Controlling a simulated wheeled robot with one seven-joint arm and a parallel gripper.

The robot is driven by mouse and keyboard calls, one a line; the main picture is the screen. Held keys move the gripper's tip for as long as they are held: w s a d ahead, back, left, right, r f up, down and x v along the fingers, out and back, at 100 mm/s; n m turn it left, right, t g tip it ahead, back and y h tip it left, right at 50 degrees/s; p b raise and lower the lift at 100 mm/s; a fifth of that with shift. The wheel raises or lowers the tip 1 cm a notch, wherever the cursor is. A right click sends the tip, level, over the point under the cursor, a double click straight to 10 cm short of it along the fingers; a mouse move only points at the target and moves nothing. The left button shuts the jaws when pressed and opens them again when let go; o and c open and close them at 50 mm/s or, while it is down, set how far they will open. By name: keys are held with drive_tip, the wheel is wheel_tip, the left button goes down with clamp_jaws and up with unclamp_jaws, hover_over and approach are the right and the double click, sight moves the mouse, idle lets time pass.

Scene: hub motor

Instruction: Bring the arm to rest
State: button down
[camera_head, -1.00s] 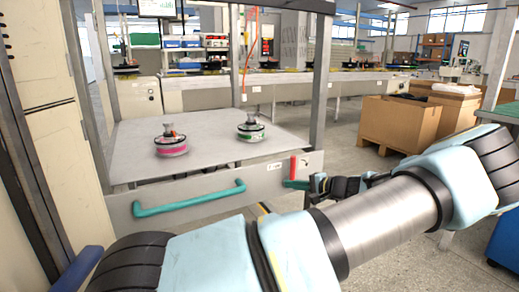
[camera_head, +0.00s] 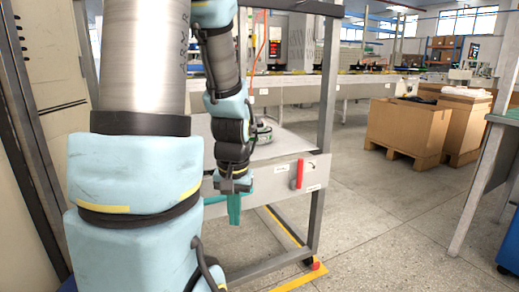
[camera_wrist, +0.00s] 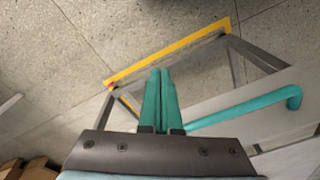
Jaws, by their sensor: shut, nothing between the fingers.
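My arm stands raised in the head view, its blue and grey links covering the left and middle of the picture. My gripper (camera_head: 234,208) hangs down in front of the workbench's front panel, its teal fingers together and empty. In the wrist view the two teal fingers (camera_wrist: 159,98) lie side by side with nothing between them. They point toward the floor. In the head view most of the handle is hidden behind my arm.
The bench top (camera_head: 297,137) carries a hub motor (camera_head: 263,133) with a green band, partly hidden by my arm. A red handle (camera_head: 299,173) is on the front panel. Cardboard boxes (camera_head: 407,130) stand at the right. The floor (camera_head: 400,225) between is clear.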

wheel_tip(320, 180, up, 29)
drive_tip(key=s+p, duration=0.2)
drive_tip(key=p, duration=2.4)
drive_tip(key=shift+a+f+t+h+p, duration=0.15)
drive_tip(key=shift+a+t+h+p, duration=0.15)
drive_tip(key=shift+a+p, duration=0.1)
